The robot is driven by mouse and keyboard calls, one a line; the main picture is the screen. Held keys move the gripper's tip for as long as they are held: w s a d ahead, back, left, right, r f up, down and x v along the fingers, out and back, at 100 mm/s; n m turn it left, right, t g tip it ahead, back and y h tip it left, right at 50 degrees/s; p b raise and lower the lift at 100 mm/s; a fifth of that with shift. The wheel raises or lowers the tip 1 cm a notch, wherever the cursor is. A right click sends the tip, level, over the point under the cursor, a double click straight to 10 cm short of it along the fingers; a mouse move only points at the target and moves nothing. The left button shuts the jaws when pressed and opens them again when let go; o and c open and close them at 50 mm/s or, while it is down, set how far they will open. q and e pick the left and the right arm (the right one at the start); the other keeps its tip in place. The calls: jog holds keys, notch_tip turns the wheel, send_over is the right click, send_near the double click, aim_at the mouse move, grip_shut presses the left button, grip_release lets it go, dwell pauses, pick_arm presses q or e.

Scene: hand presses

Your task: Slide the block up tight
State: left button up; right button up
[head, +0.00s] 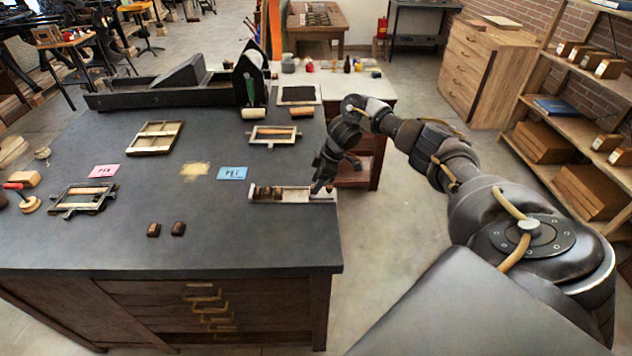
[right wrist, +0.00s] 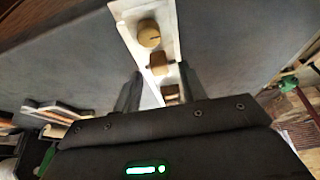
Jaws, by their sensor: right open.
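A long, narrow, pale tray (head: 296,195) lies near the right edge of the dark table. Brown blocks (head: 266,193) sit in its left part, and its right part looks pale and mostly bare. My right gripper (head: 319,186) points down over the tray's right end. In the right wrist view the open fingers of this gripper (right wrist: 160,71) stand on either side of the tray (right wrist: 125,18). A round wooden knob (right wrist: 149,36), a small wooden block (right wrist: 159,63) and a darker brown piece (right wrist: 171,93) show along it. I cannot tell whether the fingers touch anything. My left gripper is not in view.
Two loose dark brown blocks (head: 166,229) lie at the front of the table (head: 240,245). A blue card (head: 233,173), a pink card (head: 103,171) and framed forms (head: 154,138) lie to the left. A black press (head: 185,88) stands at the back.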

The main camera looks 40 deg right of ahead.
jog(key=shift+w+a+f, duration=0.15)
jog(key=shift+f, duration=0.35)
grip_shut()
